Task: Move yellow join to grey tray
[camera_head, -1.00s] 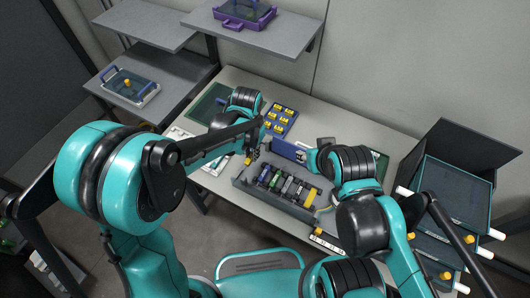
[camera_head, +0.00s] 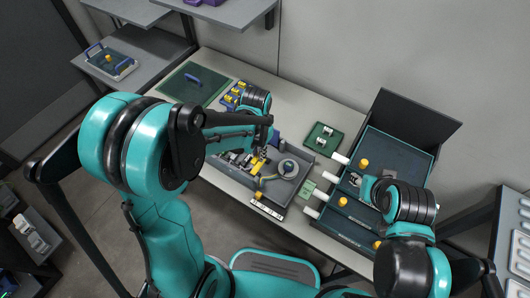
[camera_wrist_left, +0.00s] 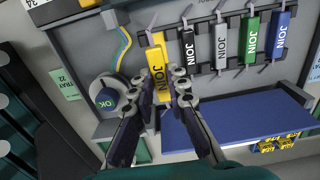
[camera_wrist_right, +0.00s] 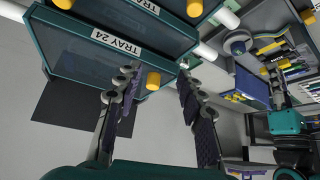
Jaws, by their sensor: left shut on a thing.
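The yellow join (camera_wrist_left: 157,58) stands at the end of a row of joins in the left wrist view, labelled JOIN. My left gripper (camera_wrist_left: 166,84) is shut on its lower end. In the head view this gripper (camera_head: 263,150) is over the grey tray (camera_head: 284,191), with the yellow join (camera_head: 257,166) just below it. The joins still lie side by side, and I cannot tell whether the yellow one is lifted. My right gripper (camera_wrist_right: 158,72) is open and empty in the right wrist view, close to the yellow knob (camera_wrist_right: 153,80) below the TRAY 24 label.
A small green tray (camera_head: 323,139) lies behind the grey tray.

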